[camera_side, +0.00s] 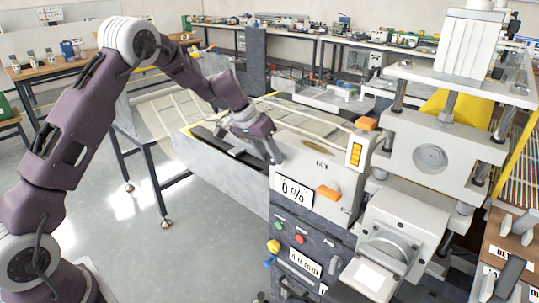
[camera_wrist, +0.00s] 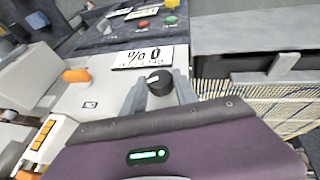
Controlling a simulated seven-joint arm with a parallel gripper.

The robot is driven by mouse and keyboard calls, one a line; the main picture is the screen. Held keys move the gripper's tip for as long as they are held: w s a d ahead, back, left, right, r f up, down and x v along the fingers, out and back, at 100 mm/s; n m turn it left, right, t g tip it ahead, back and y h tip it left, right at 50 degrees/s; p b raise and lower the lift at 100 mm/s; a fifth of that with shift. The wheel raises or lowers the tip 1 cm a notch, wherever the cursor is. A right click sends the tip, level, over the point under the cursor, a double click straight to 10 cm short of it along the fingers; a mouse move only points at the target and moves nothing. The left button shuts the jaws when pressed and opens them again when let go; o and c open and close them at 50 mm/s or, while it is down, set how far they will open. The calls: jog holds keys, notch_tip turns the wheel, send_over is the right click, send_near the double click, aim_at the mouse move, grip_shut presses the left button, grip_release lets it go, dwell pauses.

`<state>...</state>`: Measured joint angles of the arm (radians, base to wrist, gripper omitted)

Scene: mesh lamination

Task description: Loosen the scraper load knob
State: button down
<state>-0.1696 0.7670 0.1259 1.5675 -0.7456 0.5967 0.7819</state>
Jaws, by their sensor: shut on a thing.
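The scraper load knob (camera_wrist: 159,82) is a round black knob with a white pointer mark, on the pale top of the machine, seen in the wrist view. My gripper (camera_wrist: 160,90) is shut on it, with one grey finger on each side. In the side view my gripper (camera_side: 274,160) reaches down to the left end of the machine's top, and the knob is hidden there by the fingers. A white "0 %" label (camera_side: 294,191) is on the machine near the knob. It also shows upside down in the wrist view (camera_wrist: 136,57).
An orange handle (camera_side: 329,193) sticks out to the right of the label. A button panel (camera_side: 290,232) with green and red buttons is below. A mesh web (camera_wrist: 265,98) lies beside the knob.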

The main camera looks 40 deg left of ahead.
jog(key=shift+a, duration=0.15)
jog(key=shift+a+f+n+h, duration=0.1)
jog(key=shift+a+n+h, duration=0.15)
jog(key=shift+h, duration=0.85)
jog(key=h, duration=0.3)
jog(key=n+t+h, duration=0.1)
jog(key=h, duration=0.2)
jog(key=f+n+h, duration=0.1)
jog(key=h, duration=0.2)
jog(key=shift+a, duration=0.3)
jog(key=shift+f+n, duration=0.1)
jog(key=shift+n, duration=0.15)
jog(key=c, duration=0.9)
grip_release()
jog(key=shift+c, duration=0.2)
jog(key=v, duration=0.7)
